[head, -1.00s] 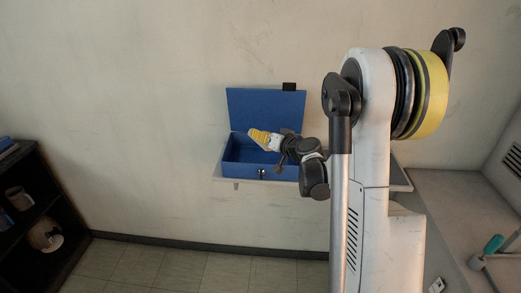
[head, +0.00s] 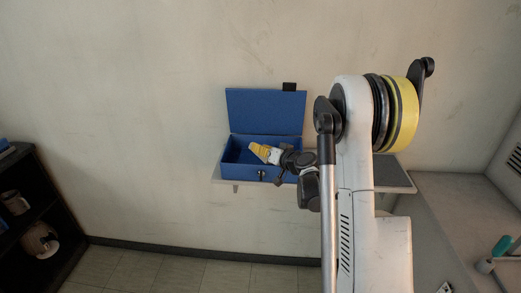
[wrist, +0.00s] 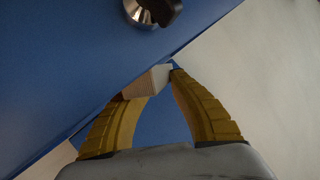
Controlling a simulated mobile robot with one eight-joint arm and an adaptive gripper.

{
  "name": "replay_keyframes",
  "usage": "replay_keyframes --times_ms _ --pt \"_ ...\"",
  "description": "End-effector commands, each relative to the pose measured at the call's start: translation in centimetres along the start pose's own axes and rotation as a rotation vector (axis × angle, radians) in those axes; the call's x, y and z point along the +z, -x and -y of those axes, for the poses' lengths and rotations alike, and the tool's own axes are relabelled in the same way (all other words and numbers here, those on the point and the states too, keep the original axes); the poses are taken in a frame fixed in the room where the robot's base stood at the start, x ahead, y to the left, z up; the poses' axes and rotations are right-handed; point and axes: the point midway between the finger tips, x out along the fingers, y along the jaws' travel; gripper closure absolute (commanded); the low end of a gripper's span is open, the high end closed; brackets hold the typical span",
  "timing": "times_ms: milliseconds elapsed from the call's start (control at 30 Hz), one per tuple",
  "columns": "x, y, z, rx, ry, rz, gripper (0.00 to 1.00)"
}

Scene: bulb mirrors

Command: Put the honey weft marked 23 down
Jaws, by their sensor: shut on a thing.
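My gripper (head: 257,151) has yellow fingers and reaches from the right into the open blue box (head: 235,171), low behind its front wall. The piece sits between the fingertips, tilted. No number 23 is readable on it, and I cannot tell whether it touches the box floor. In the head view it cannot be told apart from the fingers.
The box's lid (head: 265,112) stands open against the wall. A key sits in the front lock, seen also in the wrist view (wrist: 150,12). The box rests on a narrow shelf (head: 225,182). A dark bookcase (head: 45,205) stands at left.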

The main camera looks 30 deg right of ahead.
Motion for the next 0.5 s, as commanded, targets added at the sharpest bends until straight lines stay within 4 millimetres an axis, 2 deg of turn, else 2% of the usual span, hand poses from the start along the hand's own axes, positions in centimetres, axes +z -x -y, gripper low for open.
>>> replay_keyframes --times_ms 67,100,133,500 --pt "0.33 -0.10 -0.18 0.000 0.000 0.000 1.00" --pt "0.22 -0.07 -0.12 0.000 0.000 0.000 0.63" --pt "0.20 -0.06 -0.10 0.000 0.000 0.000 0.55" --pt "-0.21 0.06 0.11 0.000 0.000 0.000 0.55"
